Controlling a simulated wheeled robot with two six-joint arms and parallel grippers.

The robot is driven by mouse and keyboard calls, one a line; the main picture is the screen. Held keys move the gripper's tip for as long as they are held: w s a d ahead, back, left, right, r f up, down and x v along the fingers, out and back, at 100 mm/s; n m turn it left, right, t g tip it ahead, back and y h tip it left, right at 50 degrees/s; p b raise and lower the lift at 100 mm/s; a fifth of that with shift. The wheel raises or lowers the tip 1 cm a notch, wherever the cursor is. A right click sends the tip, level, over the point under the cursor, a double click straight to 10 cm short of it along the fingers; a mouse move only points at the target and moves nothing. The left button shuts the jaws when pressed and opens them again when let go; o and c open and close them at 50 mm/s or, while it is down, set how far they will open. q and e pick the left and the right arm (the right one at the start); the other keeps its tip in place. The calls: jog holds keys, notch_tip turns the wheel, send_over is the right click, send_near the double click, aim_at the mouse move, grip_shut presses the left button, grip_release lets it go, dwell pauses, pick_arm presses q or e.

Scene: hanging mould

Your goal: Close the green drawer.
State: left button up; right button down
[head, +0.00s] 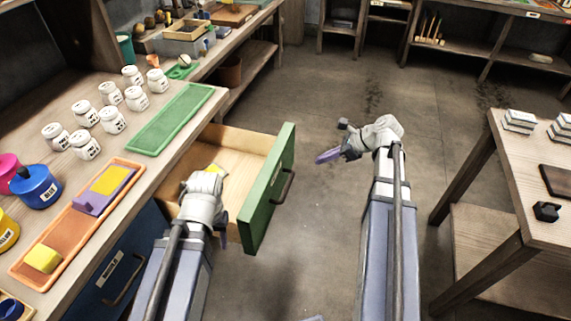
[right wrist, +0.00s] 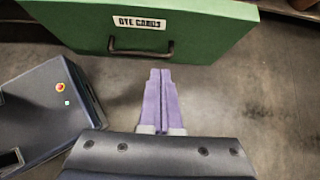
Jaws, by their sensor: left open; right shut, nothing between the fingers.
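The green drawer (head: 267,190) is pulled out from the workbench, its wooden inside showing. Its green front has a dark bar handle (head: 283,186). In the right wrist view the drawer front (right wrist: 200,30) fills the top, with the handle (right wrist: 141,50) under a white label. My left gripper (head: 223,238) is over the drawer's near side in the head view; its fingers are mostly hidden behind its wrist, and it is open. My right gripper (head: 327,156) is outside the drawer, right of the green front. Its purple fingers (right wrist: 160,92) are shut and empty, pointing toward the handle, apparently apart from it.
A blue drawer (head: 115,268) is below at the left. The bench top holds white jars (head: 112,120), a green tray (head: 171,118) and an orange tray (head: 62,242). A table (head: 500,160) stands right; floor between is clear.

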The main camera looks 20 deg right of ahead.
jog(key=b, duration=0.8)
send_near(281, 170)
notch_tip(281, 170, down, 4)
jog(key=a, duration=0.1)
jog(key=w+a+p, duration=0.1)
jog(key=shift+a+r, duration=0.25)
jog(key=shift+w+a, duration=0.4)
jog(key=shift+a, duration=0.15)
jog(key=w+a, duration=0.8)
jog(key=a, duration=0.5)
jog(key=w+a, duration=0.9)
jog(key=a, duration=0.4)
jog(key=shift+w, duration=0.3)
jog(key=shift+w+a+r, duration=0.1)
